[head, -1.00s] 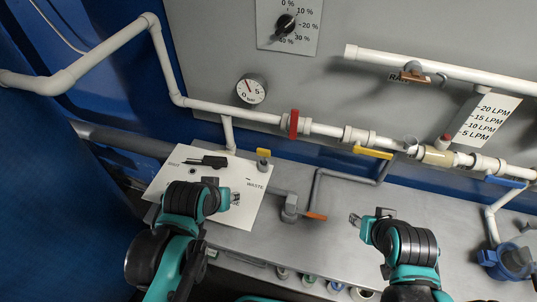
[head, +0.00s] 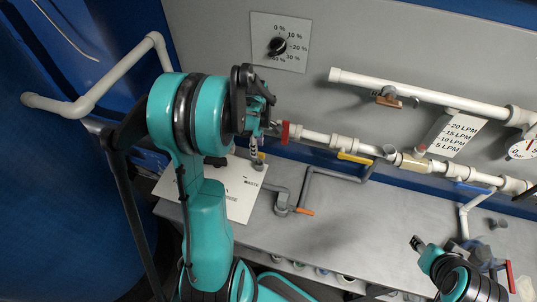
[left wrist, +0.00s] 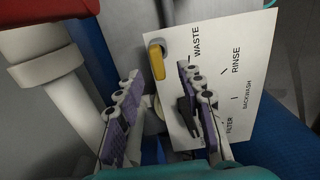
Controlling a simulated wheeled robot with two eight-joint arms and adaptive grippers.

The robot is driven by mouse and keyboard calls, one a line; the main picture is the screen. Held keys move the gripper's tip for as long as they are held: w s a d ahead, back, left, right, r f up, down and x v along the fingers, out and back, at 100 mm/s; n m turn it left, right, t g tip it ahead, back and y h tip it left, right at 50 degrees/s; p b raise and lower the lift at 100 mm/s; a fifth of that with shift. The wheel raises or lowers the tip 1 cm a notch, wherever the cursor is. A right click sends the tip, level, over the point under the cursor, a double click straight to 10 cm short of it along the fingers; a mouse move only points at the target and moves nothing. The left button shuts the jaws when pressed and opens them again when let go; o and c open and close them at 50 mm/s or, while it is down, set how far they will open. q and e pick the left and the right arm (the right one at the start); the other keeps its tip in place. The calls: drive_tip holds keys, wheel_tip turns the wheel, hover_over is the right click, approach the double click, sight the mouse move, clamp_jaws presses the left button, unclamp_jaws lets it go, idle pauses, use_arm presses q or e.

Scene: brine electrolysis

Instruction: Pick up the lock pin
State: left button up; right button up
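No part is clearly recognisable as the lock pin. A small yellow piece (left wrist: 157,60) stands at the edge of the white valve label plate (left wrist: 218,75) in the left wrist view. It also shows in the head view (head: 261,156), just below my left gripper (head: 256,143). In the left wrist view my left gripper (left wrist: 162,98) is open, its purple-padded fingers apart with nothing gripped between them. A black handle (left wrist: 187,115) lies on the plate behind the right finger. My right gripper (head: 417,243) is low at the right, its fingers too small to judge.
White pipes with a red valve handle (head: 285,132) run right beside my left gripper. A yellow handle (head: 355,158) and an orange handle (head: 304,211) stick out further right. The grey bench (head: 350,225) has clear room between the arms.

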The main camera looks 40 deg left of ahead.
sight(259, 160)
use_arm(q)
drive_tip(key=f, duration=0.3)
drive_tip(key=f+b, duration=0.1)
drive_tip(key=f, duration=0.3)
drive_tip(key=shift+w+d, duration=0.1)
drive_tip(key=shift+w, duration=0.1)
clamp_jaws()
